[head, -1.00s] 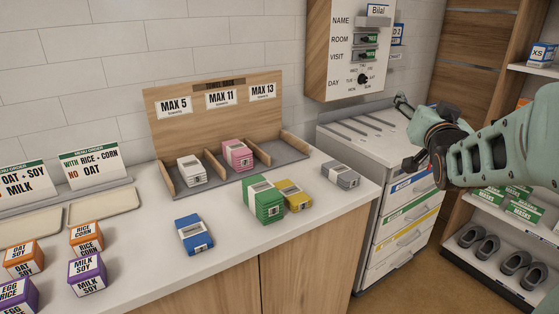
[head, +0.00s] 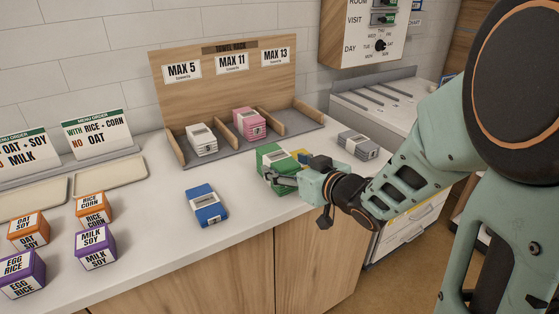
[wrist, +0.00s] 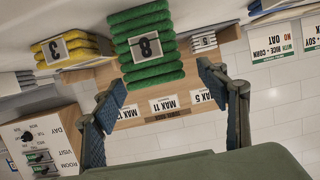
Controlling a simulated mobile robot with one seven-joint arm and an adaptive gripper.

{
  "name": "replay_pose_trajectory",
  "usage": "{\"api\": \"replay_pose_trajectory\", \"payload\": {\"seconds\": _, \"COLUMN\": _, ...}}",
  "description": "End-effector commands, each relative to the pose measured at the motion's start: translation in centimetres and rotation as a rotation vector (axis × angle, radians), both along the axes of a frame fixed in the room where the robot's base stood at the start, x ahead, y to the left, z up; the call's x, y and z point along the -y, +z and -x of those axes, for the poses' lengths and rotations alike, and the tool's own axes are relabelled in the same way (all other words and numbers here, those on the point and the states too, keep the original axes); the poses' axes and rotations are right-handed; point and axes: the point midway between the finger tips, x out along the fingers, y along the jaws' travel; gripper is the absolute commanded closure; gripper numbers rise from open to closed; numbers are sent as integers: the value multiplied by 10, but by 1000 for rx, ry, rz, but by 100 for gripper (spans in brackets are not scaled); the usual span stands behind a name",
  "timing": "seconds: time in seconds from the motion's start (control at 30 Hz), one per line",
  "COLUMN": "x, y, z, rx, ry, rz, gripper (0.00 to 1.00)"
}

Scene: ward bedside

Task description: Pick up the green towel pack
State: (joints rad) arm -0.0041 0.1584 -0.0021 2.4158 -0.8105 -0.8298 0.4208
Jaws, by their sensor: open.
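The green towel pack (head: 272,157) stands on the white counter (head: 247,231), in front of the towel rack. In the wrist view the green pack (wrist: 150,72) is a stack of green towels with a white band marked 8, and it lies ahead of the open jaws. My gripper (head: 272,178) is open at the near right side of the green pack and hides part of it in the head view. In the wrist view the two fingers (wrist: 158,88) are spread, with no towel visibly clamped. Contact with the pack cannot be told.
A yellow pack (wrist: 78,50) stands close beside the green one, mostly hidden by my gripper in the head view. A blue pack (head: 206,206) lies to the left and a grey pack (head: 358,145) to the right. The rack (head: 215,100) behind holds white (head: 201,140) and pink (head: 249,123) packs.

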Motion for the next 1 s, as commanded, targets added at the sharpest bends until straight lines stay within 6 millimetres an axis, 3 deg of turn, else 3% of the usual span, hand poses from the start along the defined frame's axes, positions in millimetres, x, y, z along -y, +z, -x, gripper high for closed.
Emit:
{"api": "replay_pose_trajectory", "payload": {"seconds": 0.33, "x": -23, "y": -4, "z": -39, "rx": 0, "ry": 0, "rz": 0, "gripper": 33}}
{"api": "replay_pose_trajectory", "payload": {"seconds": 0.67, "x": -27, "y": -5, "z": -46, "rx": 1, "ry": -2, "rz": 0, "gripper": 33}}
{"api": "replay_pose_trajectory", "payload": {"seconds": 1.0, "x": -27, "y": -5, "z": -46, "rx": 1, "ry": -2, "rz": 0, "gripper": 69}}
